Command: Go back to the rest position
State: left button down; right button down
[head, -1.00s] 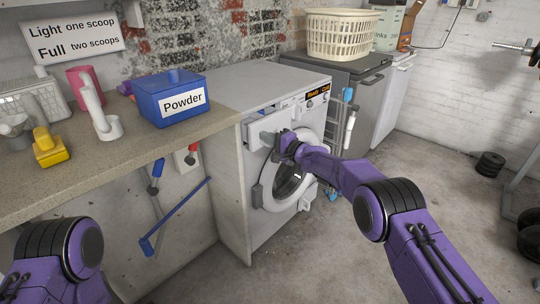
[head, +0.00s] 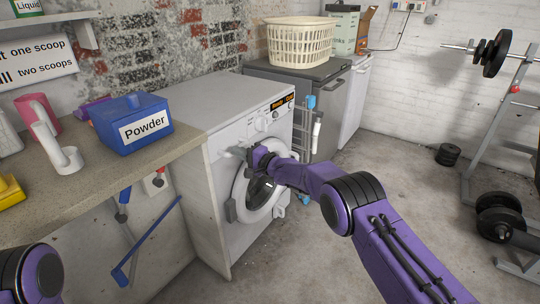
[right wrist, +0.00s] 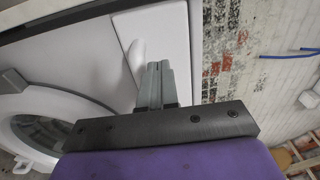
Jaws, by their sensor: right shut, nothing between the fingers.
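My right gripper (head: 236,152) is at the upper left front of the white washing machine (head: 209,195), above and left of its round door. In the right wrist view its fingers (right wrist: 158,68) are together and empty, in front of a white panel (right wrist: 165,35) with a raised handle. I cannot tell whether the fingers touch the panel. The washer door (right wrist: 55,125) looks closed. Only a joint of my left arm shows at the lower left of the head view; the left gripper is out of view.
The counter (head: 90,190) at left holds a blue Powder box (head: 131,122), a white scoop (head: 62,160), a pink cup and a yellow item. A laundry basket (head: 300,42) stands on a dark appliance behind the washer. A weight rack (head: 490,110) stands at right. The middle floor is clear.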

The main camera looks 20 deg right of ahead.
jog(key=v, duration=0.8)
jog(key=s+d+f+n+g+h+p, duration=0.2)
jog(key=s+d+f+h, duration=0.3)
jog(key=s+f, duration=0.55)
jog(key=s+d+f+n+g+h+p, duration=0.15)
jog(key=s+d+f+h, duration=0.35)
jog(key=s+f, duration=0.55)
jog(key=s+d+g+h+p, duration=0.1)
jog(key=s+g, duration=0.3)
jog(key=s, duration=1.1)
jog(key=s+d+g+h+p, duration=0.1)
jog(key=s+g+h+p, duration=0.2)
jog(key=s, duration=1.2)
jog(key=shift+s+d+g+p, duration=0.3)
jog(key=shift+s+g+p, duration=0.1)
jog(key=shift+p, duration=0.4)
jog(key=shift+n, duration=0.25)
